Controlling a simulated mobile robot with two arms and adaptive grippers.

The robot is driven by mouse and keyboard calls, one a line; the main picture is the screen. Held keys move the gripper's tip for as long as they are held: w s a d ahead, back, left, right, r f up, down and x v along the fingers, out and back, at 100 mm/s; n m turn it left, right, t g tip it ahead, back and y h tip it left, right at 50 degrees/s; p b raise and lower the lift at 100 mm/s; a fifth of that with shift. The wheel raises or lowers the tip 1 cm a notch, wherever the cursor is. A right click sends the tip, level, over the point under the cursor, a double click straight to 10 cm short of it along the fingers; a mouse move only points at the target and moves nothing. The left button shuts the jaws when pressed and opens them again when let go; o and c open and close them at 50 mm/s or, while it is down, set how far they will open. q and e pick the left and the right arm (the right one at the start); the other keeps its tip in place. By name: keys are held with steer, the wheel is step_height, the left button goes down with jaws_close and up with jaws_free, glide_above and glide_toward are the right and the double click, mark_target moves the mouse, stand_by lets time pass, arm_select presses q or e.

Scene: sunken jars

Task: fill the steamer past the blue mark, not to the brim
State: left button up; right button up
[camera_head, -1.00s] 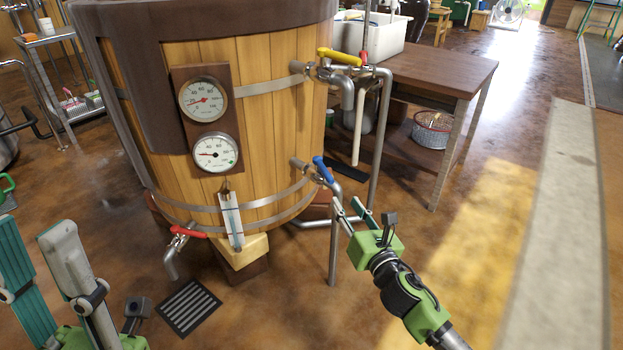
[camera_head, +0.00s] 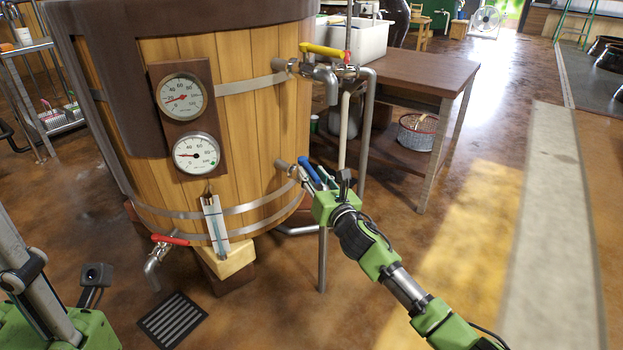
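The wooden vat (camera_head: 240,130), which looks like the steamer, stands at centre left with two round dials on its front. A narrow upright gauge (camera_head: 215,222) sits low on its front; I cannot make out its level or a blue mark. A blue lever (camera_head: 310,172) is on a lower right pipe. My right gripper (camera_head: 316,176) is at this lever, its fingers close beside it; I cannot tell whether they touch or grip it. A yellow lever (camera_head: 326,51) and a red lever (camera_head: 170,240) are on other pipes. My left gripper is cut off at the lower left edge.
A brown table (camera_head: 420,72) with a white basin (camera_head: 358,42) stands behind the pipes, a basket (camera_head: 418,131) on its shelf. A floor drain (camera_head: 172,320) lies below the red-lever tap. Open floor lies to the right.

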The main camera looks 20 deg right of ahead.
steer(key=shift+w+a, duration=0.1)
steer(key=shift+w, duration=0.5)
jaws_close()
